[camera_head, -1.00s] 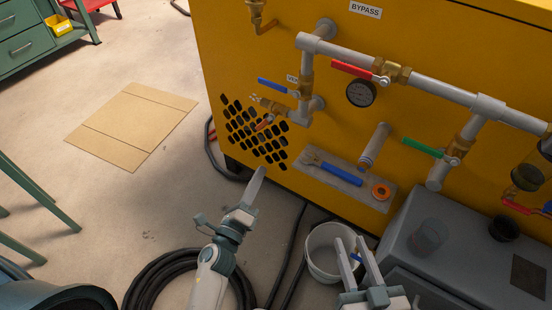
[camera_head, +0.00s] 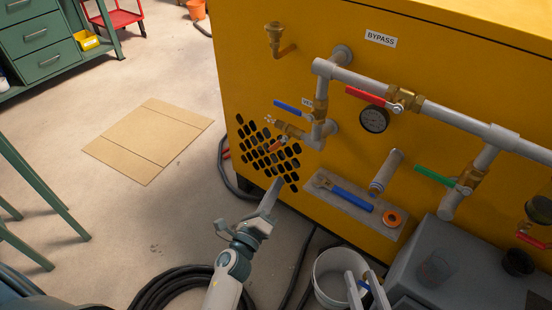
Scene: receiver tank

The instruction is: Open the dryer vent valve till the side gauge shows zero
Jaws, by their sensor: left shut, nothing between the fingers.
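The yellow dryer cabinet (camera_head: 236,60) fills the middle and right. On its face a blue-handled valve (camera_head: 292,108) sits on the left vertical pipe, beside a partly hidden label that seems to start "VEN". A small brass fitting (camera_head: 288,129) points left just below it. A round dark gauge (camera_head: 374,119) hangs under the red-handled valve (camera_head: 368,96); its reading is too small to tell. My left gripper (camera_head: 277,184) is shut and empty, in front of the lower edge of the black grille (camera_head: 268,148), below the blue handle. My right gripper (camera_head: 366,281) is open, fingers apart, over the bucket.
A white bucket (camera_head: 328,268) stands on the floor beside a grey box (camera_head: 440,285). A grey shelf (camera_head: 330,196) carries a blue-handled wrench (camera_head: 350,199) and an orange ring (camera_head: 392,218). A green-handled valve (camera_head: 435,175) is at right. Black hose (camera_head: 165,290) lies coiled below.

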